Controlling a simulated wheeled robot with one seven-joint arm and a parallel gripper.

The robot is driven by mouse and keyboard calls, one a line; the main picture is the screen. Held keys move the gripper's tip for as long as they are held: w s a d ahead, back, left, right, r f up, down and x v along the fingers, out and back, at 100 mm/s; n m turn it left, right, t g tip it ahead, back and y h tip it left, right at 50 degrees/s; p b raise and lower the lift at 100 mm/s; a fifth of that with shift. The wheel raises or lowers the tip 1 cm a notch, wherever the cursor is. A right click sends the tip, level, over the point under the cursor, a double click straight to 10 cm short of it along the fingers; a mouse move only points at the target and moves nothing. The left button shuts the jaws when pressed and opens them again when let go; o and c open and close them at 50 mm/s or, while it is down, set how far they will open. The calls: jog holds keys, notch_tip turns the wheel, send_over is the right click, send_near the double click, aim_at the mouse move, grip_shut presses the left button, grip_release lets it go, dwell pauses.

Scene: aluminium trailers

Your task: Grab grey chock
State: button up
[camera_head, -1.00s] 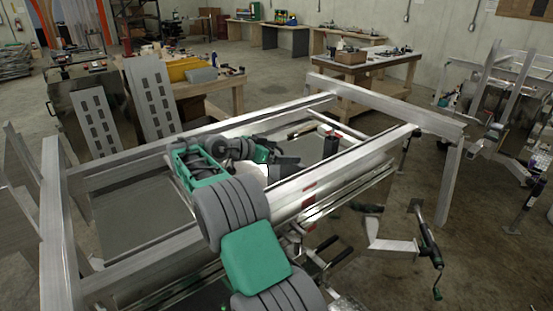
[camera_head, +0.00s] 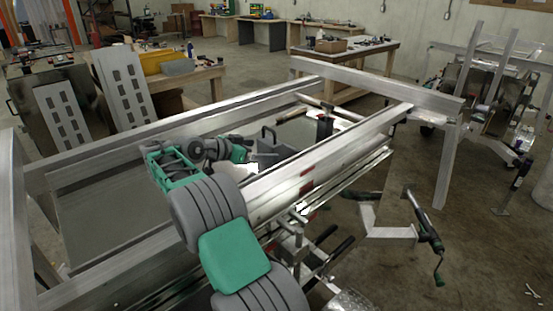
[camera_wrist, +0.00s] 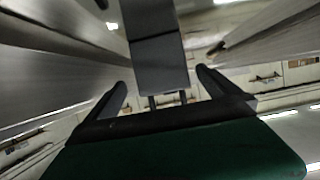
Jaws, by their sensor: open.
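A grey block-like thing, which looks like the chock (camera_head: 268,138), shows inside the aluminium trailer frame, just beyond the end of my arm in the head view. In the wrist view a grey block (camera_wrist: 158,50) with a dark line across it fills the upper middle. It shows between and beyond the fingertips of my gripper (camera_wrist: 162,85). The two dark fingers are spread wide, with no visible contact on the block. In the head view my gripper (camera_head: 252,152) is small and partly lost against the grey thing and the bright rail.
Trailer rails (camera_head: 330,150) run close on both sides of my gripper. A black upright cylinder (camera_head: 325,125) stands by the right rail. A crank jack (camera_head: 425,235) stands off the right side. Workbenches (camera_head: 360,60) stand at the back. Open floor (camera_head: 490,260) lies at right.

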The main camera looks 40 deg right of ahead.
jog(key=p+x, duration=0.1)
jog(key=x, duration=0.3)
jog(key=p+x, duration=0.2)
jog(key=x, duration=0.2)
jog(key=shift+w+a+f, duration=0.1)
jog(key=shift+w+f, duration=0.1)
jog(key=shift+f, duration=0.05)
jog(key=shift+a, duration=0.15)
jog(key=shift+c, duration=0.4)
jog(key=shift+r, duration=0.1)
jog(key=c, duration=2)
jog(key=shift+c, duration=0.2)
jog(key=shift+r, duration=0.15)
